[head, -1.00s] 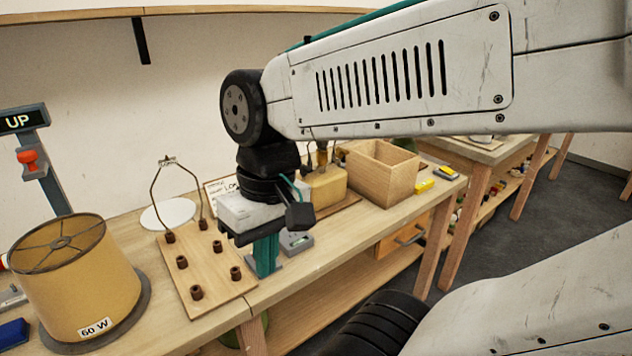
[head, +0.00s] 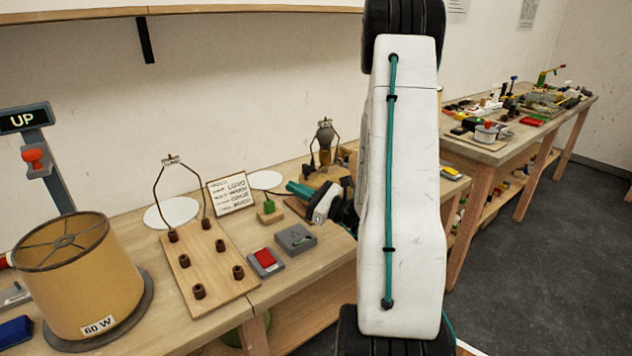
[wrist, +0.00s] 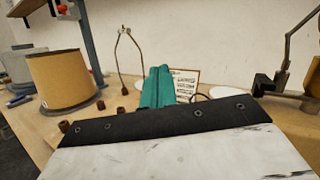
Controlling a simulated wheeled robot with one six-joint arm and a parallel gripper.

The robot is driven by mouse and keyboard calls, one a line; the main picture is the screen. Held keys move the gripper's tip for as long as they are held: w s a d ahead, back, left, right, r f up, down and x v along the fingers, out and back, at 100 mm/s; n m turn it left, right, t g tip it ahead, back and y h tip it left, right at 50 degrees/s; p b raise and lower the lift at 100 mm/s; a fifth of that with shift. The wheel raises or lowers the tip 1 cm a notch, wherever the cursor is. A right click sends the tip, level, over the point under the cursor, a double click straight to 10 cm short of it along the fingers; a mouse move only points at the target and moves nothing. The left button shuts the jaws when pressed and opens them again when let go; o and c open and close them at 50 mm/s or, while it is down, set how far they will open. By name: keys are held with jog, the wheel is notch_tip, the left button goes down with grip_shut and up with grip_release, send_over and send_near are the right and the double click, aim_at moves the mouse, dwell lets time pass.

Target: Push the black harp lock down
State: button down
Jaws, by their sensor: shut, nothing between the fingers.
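My gripper (head: 298,188) has teal fingers that are shut and empty. They point left above the bench, in front of the lamp with the harp (head: 325,133). In the wrist view the shut fingers (wrist: 157,86) fill the middle. That view also shows a grey harp rod (wrist: 289,52) at the right, with a black block, seemingly the harp lock (wrist: 266,84), at its foot. The block is apart from the fingers, to their right. In the head view the lock is too small and dark to tell its position.
A wooden board with brown pegs (head: 212,262) holds a wire harp (head: 180,190). The lampshade (head: 80,270) stands at the left. A red switch (head: 266,260), a grey box (head: 296,238) and a sign (head: 230,194) are near my gripper. My arm hides the bench's right part.

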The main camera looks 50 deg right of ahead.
aim_at(318, 180)
jog(key=s+d+f+m+h, duration=0.5)
jog(key=d+f+m+h, duration=0.2)
jog(key=d+h, duration=0.3)
jog(key=shift+s+d+m, duration=0.3)
jog(key=shift+d, duration=0.1)
jog(key=shift+f, duration=0.1)
jog(key=x, duration=1)
jog(key=shift+a, duration=0.1)
